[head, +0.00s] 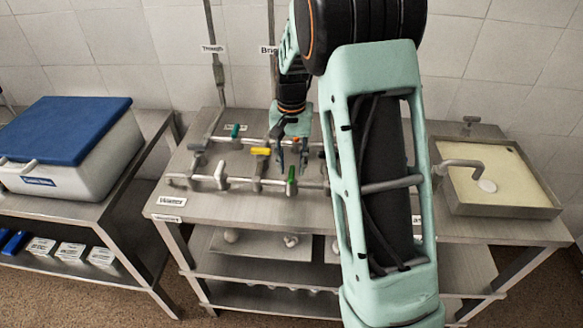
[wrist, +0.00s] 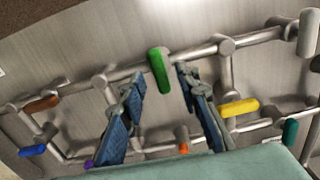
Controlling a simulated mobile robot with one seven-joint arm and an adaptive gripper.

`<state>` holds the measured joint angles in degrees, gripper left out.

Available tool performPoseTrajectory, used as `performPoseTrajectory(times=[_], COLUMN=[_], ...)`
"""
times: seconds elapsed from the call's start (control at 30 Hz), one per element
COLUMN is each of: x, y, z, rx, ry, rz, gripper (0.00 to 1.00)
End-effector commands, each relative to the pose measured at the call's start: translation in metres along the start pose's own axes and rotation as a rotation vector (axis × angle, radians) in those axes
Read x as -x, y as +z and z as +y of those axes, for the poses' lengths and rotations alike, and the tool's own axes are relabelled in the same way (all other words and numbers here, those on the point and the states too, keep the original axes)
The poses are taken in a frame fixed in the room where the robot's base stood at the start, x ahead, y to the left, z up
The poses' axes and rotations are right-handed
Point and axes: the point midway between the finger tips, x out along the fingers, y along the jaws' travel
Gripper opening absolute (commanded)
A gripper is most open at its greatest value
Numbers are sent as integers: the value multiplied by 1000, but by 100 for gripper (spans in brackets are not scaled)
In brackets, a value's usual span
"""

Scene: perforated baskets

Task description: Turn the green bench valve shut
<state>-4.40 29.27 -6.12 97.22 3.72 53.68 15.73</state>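The green bench valve handle (head: 291,175) sits on the pipe grid on the metal bench, near its front pipe. In the wrist view the green handle (wrist: 157,66) lies roughly crosswise to the pipe under it. My gripper (head: 292,163) points down just above and behind the handle. In the wrist view my gripper (wrist: 157,80) is open, with one finger on each side of the handle's near end and a gap on both sides. I see no clear contact. My arm hides part of the bench's right side in the head view.
A yellow handle (head: 261,151) and a teal handle (head: 235,130) stand close by on the same pipes. An orange handle (wrist: 183,148) and a purple one (wrist: 89,164) lie near my fingers. A sink (head: 500,210) is at right, a blue-lidded cooler (head: 65,130) at left.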

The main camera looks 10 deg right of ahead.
Motion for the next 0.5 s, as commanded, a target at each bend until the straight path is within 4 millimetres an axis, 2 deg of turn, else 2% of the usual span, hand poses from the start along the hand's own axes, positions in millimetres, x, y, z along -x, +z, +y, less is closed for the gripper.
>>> performPoseTrajectory(times=[0.3,0.5], x=[68,97], y=[-1,-1], z=[0,0], rx=[-1,-1], ry=[-2,-1], rz=[4,3], gripper=[30,30])
